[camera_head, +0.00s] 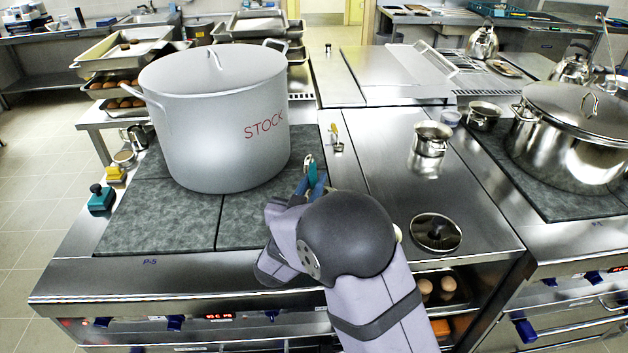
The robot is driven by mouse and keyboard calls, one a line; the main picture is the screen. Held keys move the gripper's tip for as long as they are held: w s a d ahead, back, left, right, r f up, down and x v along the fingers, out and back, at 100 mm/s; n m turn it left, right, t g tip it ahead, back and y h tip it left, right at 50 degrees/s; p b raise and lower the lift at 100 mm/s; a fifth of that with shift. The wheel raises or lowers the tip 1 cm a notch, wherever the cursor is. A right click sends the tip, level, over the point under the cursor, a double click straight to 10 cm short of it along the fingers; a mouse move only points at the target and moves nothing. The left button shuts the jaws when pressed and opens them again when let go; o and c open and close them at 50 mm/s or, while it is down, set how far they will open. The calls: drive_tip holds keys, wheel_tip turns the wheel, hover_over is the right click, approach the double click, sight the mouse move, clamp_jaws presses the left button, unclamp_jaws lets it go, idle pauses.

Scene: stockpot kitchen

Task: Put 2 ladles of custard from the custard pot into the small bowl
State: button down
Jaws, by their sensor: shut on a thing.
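My gripper (314,186) is at the right front of the big STOCK pot, mostly hidden behind my wrist. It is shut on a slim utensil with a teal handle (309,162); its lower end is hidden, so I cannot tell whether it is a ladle. A small ladle-like tool with a yellow handle (335,132) stands beyond it. No pot reads as custard. An open small steel pot (432,136) stands on the right counter, and another (484,114) is farther right; their contents are unclear. A small pale bowl (450,118) sits between these pots.
The tall STOCK pot (215,120) fills the left stove. A large lidded pot (578,140) stands far right. Trays (125,50) are stacked back left. The counter between my gripper and the small pots is mostly clear.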

wheel_tip(320, 180, down, 6)
drive_tip(key=b, duration=0.4)
drive_tip(key=shift+f+b, duration=0.25)
drive_tip(key=shift+b, duration=0.1)
drive_tip(key=shift+r, duration=0.15)
idle(1.1)
drive_tip(key=shift+r, duration=4.5)
drive_tip(key=shift+d, duration=0.1)
